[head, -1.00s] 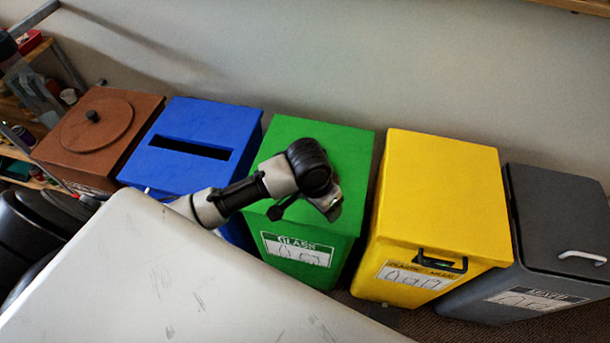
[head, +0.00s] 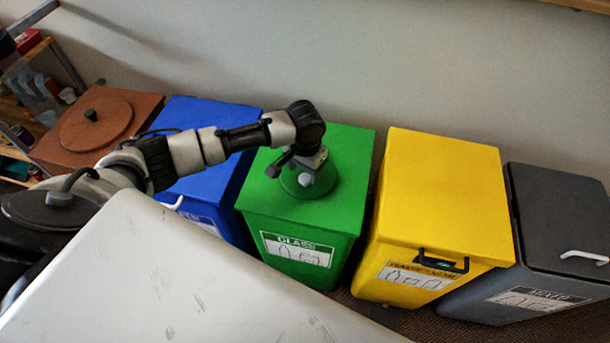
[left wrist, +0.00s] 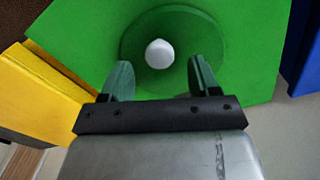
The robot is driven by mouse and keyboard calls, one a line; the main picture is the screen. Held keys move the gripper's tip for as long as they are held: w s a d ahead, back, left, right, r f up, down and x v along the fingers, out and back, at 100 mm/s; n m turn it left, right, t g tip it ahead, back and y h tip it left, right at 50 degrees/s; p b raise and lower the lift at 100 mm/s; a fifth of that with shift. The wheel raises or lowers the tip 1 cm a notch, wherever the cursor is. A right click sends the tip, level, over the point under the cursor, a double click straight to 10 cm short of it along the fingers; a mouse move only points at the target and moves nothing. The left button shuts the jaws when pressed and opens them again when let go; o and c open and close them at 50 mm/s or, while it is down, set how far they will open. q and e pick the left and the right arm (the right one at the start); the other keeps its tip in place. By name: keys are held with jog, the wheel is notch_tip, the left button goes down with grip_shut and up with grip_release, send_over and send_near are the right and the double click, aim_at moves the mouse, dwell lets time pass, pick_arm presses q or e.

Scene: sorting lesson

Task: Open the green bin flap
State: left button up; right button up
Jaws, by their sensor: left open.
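The green bin (head: 340,215) stands between the blue and yellow bins, with a glass label (head: 297,250) on its front. Its round green flap (head: 325,182) lies flat on the top and looks closed. A pale round knob (left wrist: 159,53) sits at the flap's middle. My left gripper (left wrist: 160,72) is open over the flap, one finger on each side of the knob, which shows just past the fingertips. Whether the fingers touch the flap or knob I cannot tell. In the head view the wrist hides part of the flap. My right gripper is not in view.
The blue bin (head: 190,145) with a slot is under my left arm. A yellow bin (head: 440,190) with a black handle and a grey bin (head: 560,220) stand to the right. A brown bin (head: 75,155) is at the left. The wall is close behind.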

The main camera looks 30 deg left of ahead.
aim_at(305, 178)
pick_arm(q)
jog(key=shift+f, duration=1.5)
jog(key=shift+c, duration=0.2)
grip_shut()
jog(key=shift+r, duration=0.1)
